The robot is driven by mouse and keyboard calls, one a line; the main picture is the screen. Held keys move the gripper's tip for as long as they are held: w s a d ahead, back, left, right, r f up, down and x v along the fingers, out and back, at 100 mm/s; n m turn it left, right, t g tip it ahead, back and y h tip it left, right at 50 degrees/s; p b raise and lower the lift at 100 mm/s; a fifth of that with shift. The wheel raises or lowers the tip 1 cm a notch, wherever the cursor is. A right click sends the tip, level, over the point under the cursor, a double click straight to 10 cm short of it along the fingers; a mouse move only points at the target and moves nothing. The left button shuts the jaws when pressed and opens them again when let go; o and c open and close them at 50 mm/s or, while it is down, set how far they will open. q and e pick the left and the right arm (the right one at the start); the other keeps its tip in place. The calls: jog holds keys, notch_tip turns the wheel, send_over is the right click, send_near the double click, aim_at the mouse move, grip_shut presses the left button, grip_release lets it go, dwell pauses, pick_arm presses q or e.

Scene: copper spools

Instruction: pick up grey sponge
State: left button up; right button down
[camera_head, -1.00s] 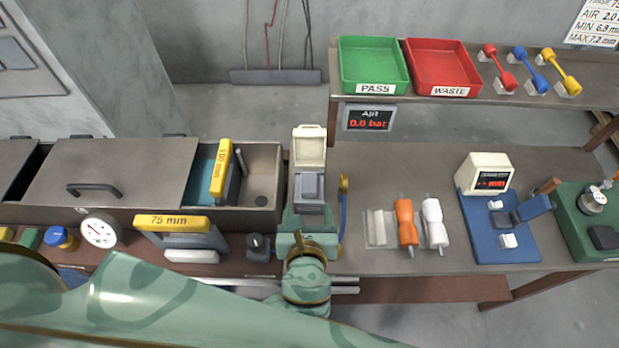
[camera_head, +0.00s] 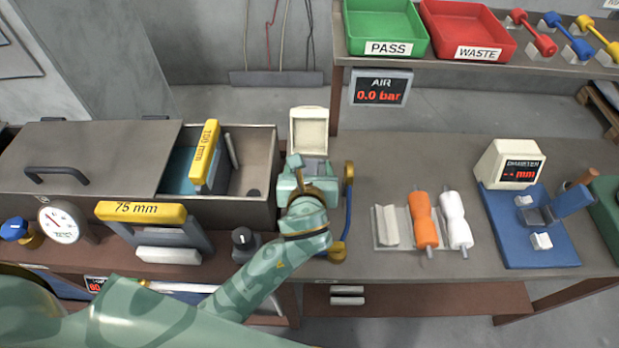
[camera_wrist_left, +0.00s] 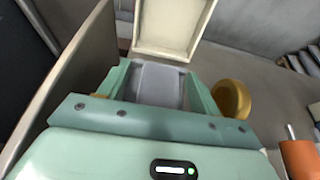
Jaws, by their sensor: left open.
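A grey block (camera_head: 315,168), which looks like the grey sponge, lies just in front of a raised cream lid (camera_head: 309,128) on the bench. In the left wrist view the grey block (camera_wrist_left: 158,84) shows between the two green fingers, with the cream lid (camera_wrist_left: 170,28) beyond it. My left gripper (camera_head: 311,172) is open and reaches over the block from the near side. I cannot tell whether the fingers touch it. The hand hides the near part of the block and whatever holds it. My right gripper is not in view.
A metal box (camera_head: 262,160) with a sliding cover stands close on the left. Farther right are a holder with orange (camera_head: 421,220) and white spools and a blue gauge stand (camera_head: 540,250).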

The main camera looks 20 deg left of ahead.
pick_arm(q)
jog(key=shift+r, duration=0.15)
jog(key=c, duration=1)
jog(key=shift+c, duration=0.2)
